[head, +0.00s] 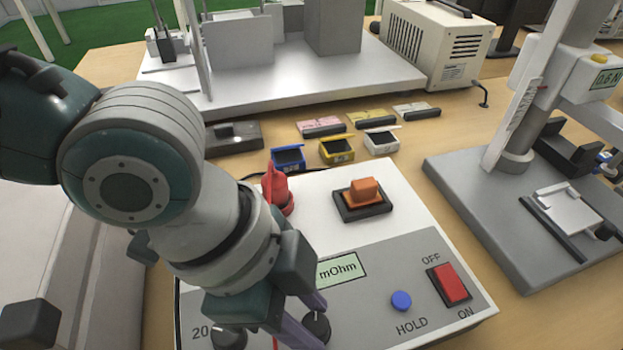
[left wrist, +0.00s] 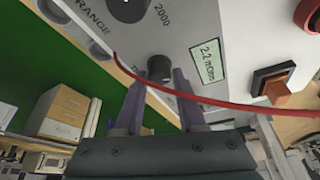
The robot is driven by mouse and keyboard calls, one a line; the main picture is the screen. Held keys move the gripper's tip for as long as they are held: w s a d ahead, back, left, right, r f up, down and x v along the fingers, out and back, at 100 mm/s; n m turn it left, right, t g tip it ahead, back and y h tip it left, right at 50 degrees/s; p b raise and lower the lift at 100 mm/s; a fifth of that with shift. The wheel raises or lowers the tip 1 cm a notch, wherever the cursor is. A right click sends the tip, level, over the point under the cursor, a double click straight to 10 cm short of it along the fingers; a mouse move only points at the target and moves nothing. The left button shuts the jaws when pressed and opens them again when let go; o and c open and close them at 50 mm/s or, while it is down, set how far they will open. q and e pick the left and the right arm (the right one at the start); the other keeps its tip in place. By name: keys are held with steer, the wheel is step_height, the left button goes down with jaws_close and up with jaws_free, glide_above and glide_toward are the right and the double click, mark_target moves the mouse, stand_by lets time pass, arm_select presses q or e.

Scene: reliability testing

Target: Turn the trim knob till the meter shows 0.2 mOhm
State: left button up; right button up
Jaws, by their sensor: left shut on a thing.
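The meter is a white and grey box (head: 350,300) on the wooden table. Its green display (left wrist: 208,60) reads 2.2 mOhm in the left wrist view; in the head view only "mOhm" shows on the display (head: 342,269), the digits hidden by my arm. The small black trim knob (head: 317,326) is on the front panel; it also shows in the left wrist view (left wrist: 160,68). My left gripper (head: 308,320) is shut on this knob, one purple finger on each side. In the left wrist view both fingertips (left wrist: 160,80) flank it. My right gripper is out of view.
A larger black range knob (head: 228,337) sits left of the trim knob. A blue HOLD button (head: 401,301) and a red power switch (head: 450,284) are to the right. A red cable (left wrist: 220,103) crosses near the fingers. Small bins (head: 337,150) stand behind the meter.

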arm_select(q)
jaws_close()
steer(key=shift+s+r+n+p, duration=0.1)
steer(key=shift+r+n+p, duration=0.1)
steer(key=shift+n+p, duration=0.55)
steer(key=n+t+p, duration=0.1)
steer(key=n+p, duration=0.1)
steer(key=p, duration=0.1)
steer(key=n+t+p, duration=0.1)
steer(key=n+p, duration=0.1)
steer(key=p, duration=0.2)
steer(key=shift+s+y, duration=0.2)
steer(key=shift+y, duration=0.1)
steer(key=n+t+p, duration=0.1)
steer(key=n, duration=0.1)
steer(key=shift+d+n+p, duration=0.1)
steer(key=shift+n+p, duration=0.25)
steer(key=shift+p, duration=0.05)
steer(key=shift+f+n+t+y+p, duration=0.15)
steer(key=shift+n+t+y+p, duration=0.15)
steer(key=shift+n+y+p, duration=0.55)
steer(key=shift+n+h, duration=0.25)
steer(key=shift+n, duration=0.2)
